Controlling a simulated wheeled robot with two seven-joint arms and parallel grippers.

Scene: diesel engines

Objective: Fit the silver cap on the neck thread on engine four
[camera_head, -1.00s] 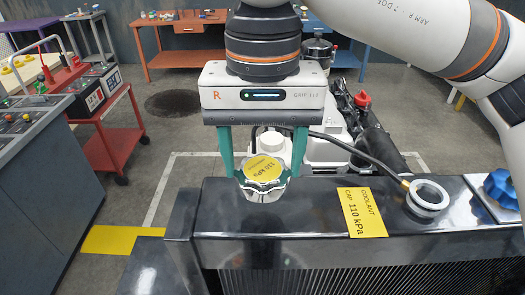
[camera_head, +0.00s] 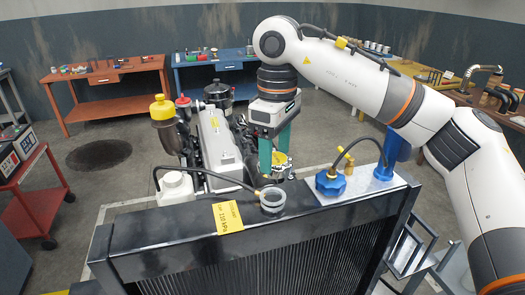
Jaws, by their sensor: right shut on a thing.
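The silver cap (camera_head: 281,161), with a yellow top label, is between the green fingers of my right gripper (camera_head: 276,156). The gripper is shut on it and partly hides it. The open silver neck (camera_head: 272,199) stands on top of the black radiator (camera_head: 150,226), nearer the camera than the gripper. The cap is apart from the neck, behind it and slightly right in the picture. My left gripper is not in view.
A yellow coolant-cap label (camera_head: 228,217) lies left of the neck. A blue cap (camera_head: 330,182) with a hose and a blue cylinder (camera_head: 396,148) are to the right. A white reservoir (camera_head: 176,187) and the engine (camera_head: 217,145) are behind the radiator. Workbenches line the wall.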

